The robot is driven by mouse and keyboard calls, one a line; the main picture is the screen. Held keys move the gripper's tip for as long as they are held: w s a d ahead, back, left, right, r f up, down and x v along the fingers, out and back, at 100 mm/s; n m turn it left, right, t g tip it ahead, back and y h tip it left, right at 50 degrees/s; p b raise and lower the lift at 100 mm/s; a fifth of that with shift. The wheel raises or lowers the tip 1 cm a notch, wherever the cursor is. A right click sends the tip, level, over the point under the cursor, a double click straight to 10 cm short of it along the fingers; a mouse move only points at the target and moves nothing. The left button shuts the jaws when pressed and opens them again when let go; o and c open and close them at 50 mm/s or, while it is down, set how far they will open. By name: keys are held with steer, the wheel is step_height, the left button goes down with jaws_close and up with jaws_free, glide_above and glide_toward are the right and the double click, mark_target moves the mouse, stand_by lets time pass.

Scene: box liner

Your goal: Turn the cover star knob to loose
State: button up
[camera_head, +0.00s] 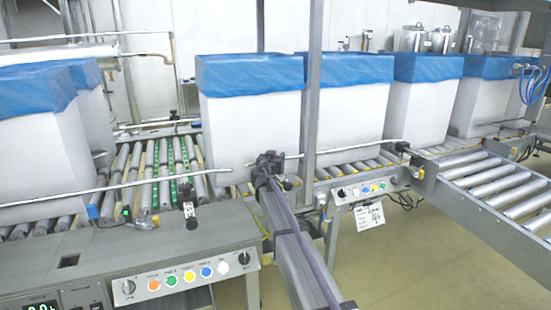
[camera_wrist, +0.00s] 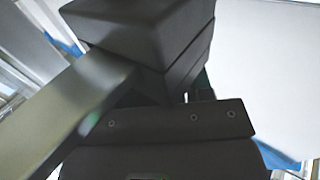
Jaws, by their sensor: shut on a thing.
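My gripper (camera_head: 268,168) is a small dark shape at the rail between the conveyor sections, in front of a blue-lined white box. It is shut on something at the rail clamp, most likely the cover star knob. The knob's star shape does not show, and its angle cannot be read. In the wrist view a large dark block (camera_wrist: 150,35), a blurred grey bar (camera_wrist: 75,110) and a dark riveted plate (camera_wrist: 185,120) fill the picture and hide the grasp.
White boxes with blue liners (camera_head: 248,120) stand along the roller conveyor (camera_head: 150,180). A thin metal rail (camera_head: 110,187) and an upright post (camera_head: 312,90) are close by. A button console (camera_head: 175,270) is front left. A roller ramp (camera_head: 490,185) lies right, with clear floor (camera_head: 450,260) below.

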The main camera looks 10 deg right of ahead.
steer(key=n+t+y, duration=0.1)
steer(key=n+y, duration=0.1)
steer(key=y, duration=0.1)
steer(key=n+y, duration=0.2)
steer(key=y, duration=0.1)
steer(key=shift+a+t+y, duration=0.3)
steer(key=o, duration=0.9)
steer(key=shift+o, duration=0.2)
steer(key=s, duration=1)
steer(key=shift+s+a, duration=0.25)
steer(key=shift+s, duration=0.1)
